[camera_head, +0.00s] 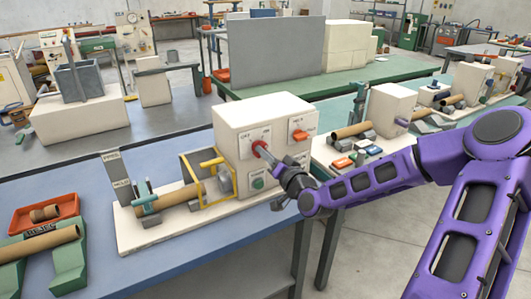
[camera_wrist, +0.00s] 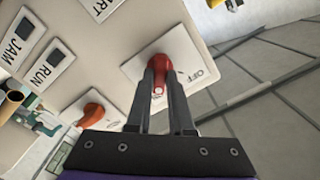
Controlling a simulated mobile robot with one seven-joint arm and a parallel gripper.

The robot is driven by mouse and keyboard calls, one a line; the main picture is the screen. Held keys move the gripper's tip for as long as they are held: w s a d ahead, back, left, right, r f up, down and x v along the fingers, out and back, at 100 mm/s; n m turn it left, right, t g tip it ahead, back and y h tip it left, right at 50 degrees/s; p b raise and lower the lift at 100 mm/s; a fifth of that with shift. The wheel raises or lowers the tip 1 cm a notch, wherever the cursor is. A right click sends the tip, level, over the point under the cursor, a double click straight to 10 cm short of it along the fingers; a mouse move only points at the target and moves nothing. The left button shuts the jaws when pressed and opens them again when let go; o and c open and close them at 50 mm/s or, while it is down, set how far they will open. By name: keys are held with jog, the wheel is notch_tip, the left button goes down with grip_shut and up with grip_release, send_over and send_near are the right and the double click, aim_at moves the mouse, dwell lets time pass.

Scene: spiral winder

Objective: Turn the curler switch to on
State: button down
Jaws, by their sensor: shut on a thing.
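The winder's control box (camera_head: 245,120) is a cream cabinet with switches on its front. My gripper (camera_head: 268,157) reaches it from the right, at the red switch (camera_head: 259,147) on the upper left plate. In the wrist view, my gripper (camera_wrist: 163,82) has both fingers closed around the red switch (camera_wrist: 178,68). A plate label reading OFF shows to the right of the switch. The fingers hide part of the switch and plate, and I cannot read the switch's name. An orange switch (camera_head: 300,135) sits on another plate to the right; it also shows in the wrist view (camera_wrist: 94,115).
A green button (camera_head: 258,183) sits below the red switch. A yellow guard frame (camera_head: 213,180) and a cardboard tube (camera_head: 175,197) stand left of the box. JAM (camera_wrist: 20,36) and RUN (camera_wrist: 45,68) indicators are nearby. The floor in front of the bench is open.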

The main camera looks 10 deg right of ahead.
jog(key=shift+r, duration=0.1)
dwell(0.3)
jog(key=c, duration=0.8)
grip_release()
